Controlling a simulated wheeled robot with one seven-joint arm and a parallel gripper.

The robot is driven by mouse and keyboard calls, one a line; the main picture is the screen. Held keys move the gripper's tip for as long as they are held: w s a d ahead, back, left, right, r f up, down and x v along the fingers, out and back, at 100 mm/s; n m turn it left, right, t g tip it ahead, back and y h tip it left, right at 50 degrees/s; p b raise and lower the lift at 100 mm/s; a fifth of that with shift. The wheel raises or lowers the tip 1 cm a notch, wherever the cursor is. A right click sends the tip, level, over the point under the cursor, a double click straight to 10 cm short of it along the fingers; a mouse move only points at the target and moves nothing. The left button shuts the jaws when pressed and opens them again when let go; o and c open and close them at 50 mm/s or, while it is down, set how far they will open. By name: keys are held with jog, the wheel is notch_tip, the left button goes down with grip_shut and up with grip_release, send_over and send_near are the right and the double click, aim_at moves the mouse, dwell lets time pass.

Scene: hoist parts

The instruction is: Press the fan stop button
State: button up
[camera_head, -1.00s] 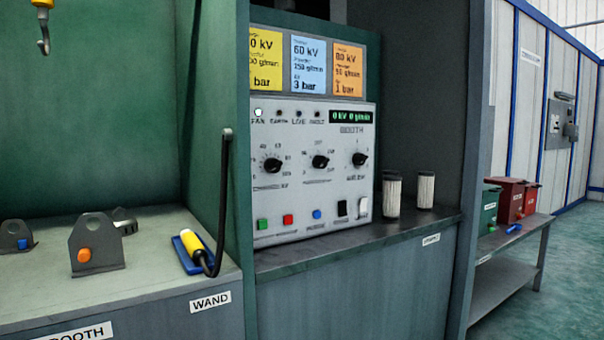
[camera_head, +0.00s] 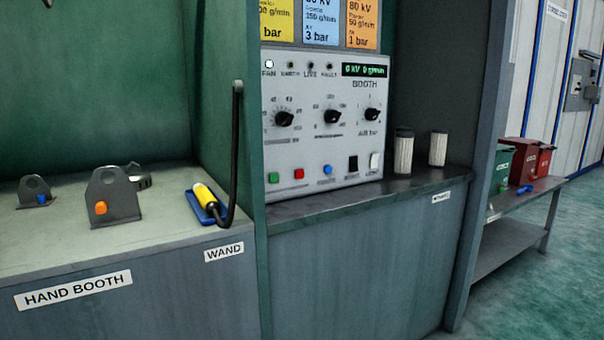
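The grey booth control panel (camera_head: 322,150) stands on the counter in the middle of the head view. Along its lower edge are a green button (camera_head: 273,178), a red button (camera_head: 299,174) and a blue button (camera_head: 327,170). Their labels are too small to read. A black switch (camera_head: 352,163) and a white switch (camera_head: 374,160) sit to their right. The lamp above the word FAN (camera_head: 269,64) shows white. The display (camera_head: 365,70) appears to read 0 kV 0 g/min. My gripper is not in view.
A yellow and blue wand (camera_head: 207,202) with a black hose lies on the left bench, beside a dividing wall. Metal brackets (camera_head: 113,198) stand further left. Two white cylinders (camera_head: 403,153) stand right of the panel. Red and green boxes sit on a side table (camera_head: 490,214). Open floor lies at right.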

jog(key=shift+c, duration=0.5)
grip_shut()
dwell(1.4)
